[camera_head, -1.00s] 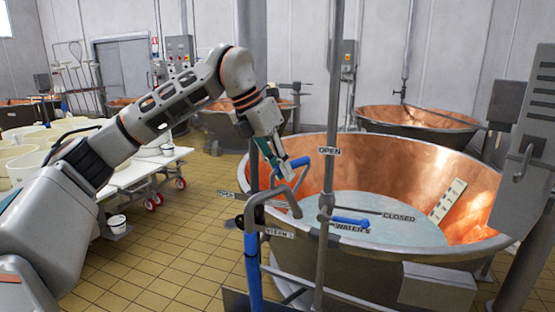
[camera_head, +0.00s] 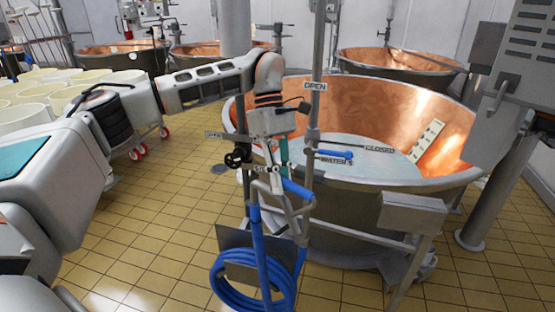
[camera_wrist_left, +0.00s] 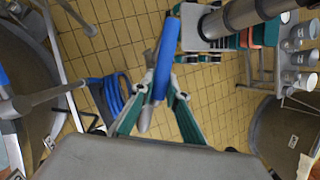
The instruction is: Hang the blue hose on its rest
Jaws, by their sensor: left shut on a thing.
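My left gripper (camera_head: 284,190) is shut on a blue hose piece (camera_head: 298,189), beside the vertical grey pipe at the front of the near copper vat. The left wrist view shows the blue piece (camera_wrist_left: 166,62) between the teal-and-grey fingers (camera_wrist_left: 160,95). The blue hose (camera_head: 257,243) runs down below the gripper to a coil (camera_head: 225,285) low in front of a dark grey plate (camera_head: 232,240). The coil also shows in the left wrist view (camera_wrist_left: 108,95), left of the fingers. I cannot tell which part is the rest. My right gripper is out of view.
The near copper vat (camera_head: 455,135) stands right behind the pipes. A grey post (camera_head: 315,110) with an OPEN label and a blue valve handle (camera_head: 335,154) are close to my arm. A control box (camera_head: 520,60) is at the right. Tiled floor (camera_head: 150,235) is free at the left.

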